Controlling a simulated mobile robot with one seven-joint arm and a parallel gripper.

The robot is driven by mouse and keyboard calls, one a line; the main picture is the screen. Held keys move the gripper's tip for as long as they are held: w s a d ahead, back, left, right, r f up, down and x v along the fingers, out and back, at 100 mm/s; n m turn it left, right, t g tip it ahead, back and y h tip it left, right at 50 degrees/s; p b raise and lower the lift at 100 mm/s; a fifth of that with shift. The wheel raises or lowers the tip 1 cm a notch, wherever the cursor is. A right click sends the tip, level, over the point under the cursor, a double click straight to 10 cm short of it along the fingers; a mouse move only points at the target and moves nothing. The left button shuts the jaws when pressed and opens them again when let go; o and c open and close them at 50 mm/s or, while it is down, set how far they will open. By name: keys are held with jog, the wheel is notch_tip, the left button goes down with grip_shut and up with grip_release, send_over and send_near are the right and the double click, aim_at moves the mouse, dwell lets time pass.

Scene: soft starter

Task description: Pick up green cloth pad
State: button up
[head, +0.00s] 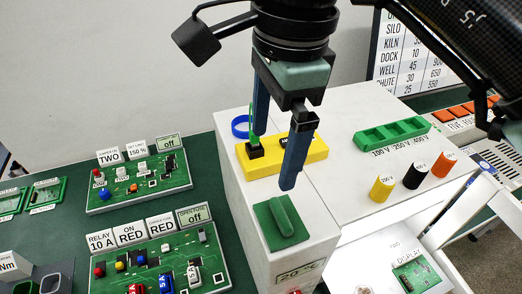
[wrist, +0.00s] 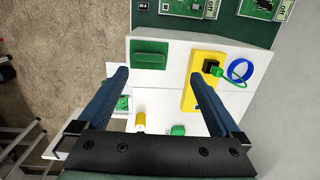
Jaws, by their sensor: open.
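The green cloth pad (head: 272,235) is a flat green square with a raised ridge across its middle. It lies on the white top of a cabinet (head: 242,210), near its front end. In the wrist view the pad (wrist: 150,62) lies beyond the fingertips, above and slightly left of the middle of the gap. My gripper (head: 273,164) is open, with two blue fingers apart and nothing between them. In the head view it hangs above the cabinet, behind the pad and over the yellow block. In the wrist view my gripper (wrist: 160,77) also shows wide open.
A yellow block (head: 313,154) with black parts and a blue ring (head: 240,126) sit behind the pad. A green slotted tray (head: 410,128) and yellow (head: 382,189), black (head: 415,176) and orange (head: 443,164) cylinders stand right. Circuit boards (head: 160,262) lie on the green bench left.

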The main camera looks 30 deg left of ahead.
jog(key=d+f+h, duration=0.1)
jog(key=d+f, duration=0.1)
jog(key=p, duration=0.2)
send_over(281, 213)
notch_tip(281, 213, down, 5)
jog(key=shift+f, duration=0.15)
jog(key=shift+f+p, duration=1.7)
jog(key=shift+f, duration=1.4)
jog(key=shift+c, duration=0.3)
jog(key=c, duration=1)
